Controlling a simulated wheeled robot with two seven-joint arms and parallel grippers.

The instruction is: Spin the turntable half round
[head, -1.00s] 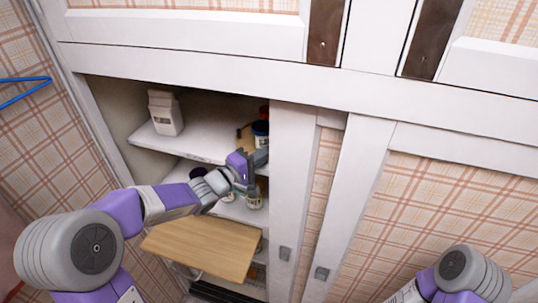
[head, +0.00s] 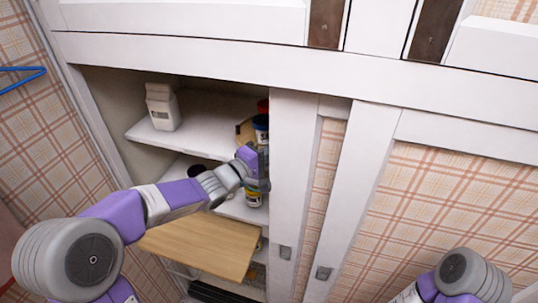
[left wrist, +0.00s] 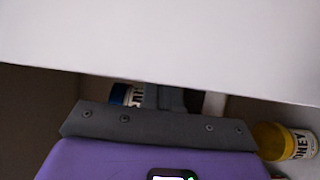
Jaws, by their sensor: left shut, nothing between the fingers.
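The turntable appears as a brown wooden edge (head: 243,130) on the upper cabinet shelf, mostly hidden by the door frame and my arm. A blue-lidded jar (head: 261,124) stands on it, with something red (head: 263,106) behind. My left gripper (head: 262,172) is shut and empty, reaching into the cabinet just below and in front of the turntable; I cannot tell if it touches. In the left wrist view the closed fingers (left wrist: 170,98) lie beside a blue-and-white labelled jar (left wrist: 127,95). My right gripper is out of view; only its arm shows at lower right.
A white carton (head: 163,107) stands on the upper shelf (head: 200,133). A labelled jar (head: 253,195) is on the lower shelf; a yellow-lidded honey jar (left wrist: 290,142) shows in the wrist view. A wooden board (head: 200,243) juts out below. A white sliding door (head: 290,200) bounds the opening on the right.

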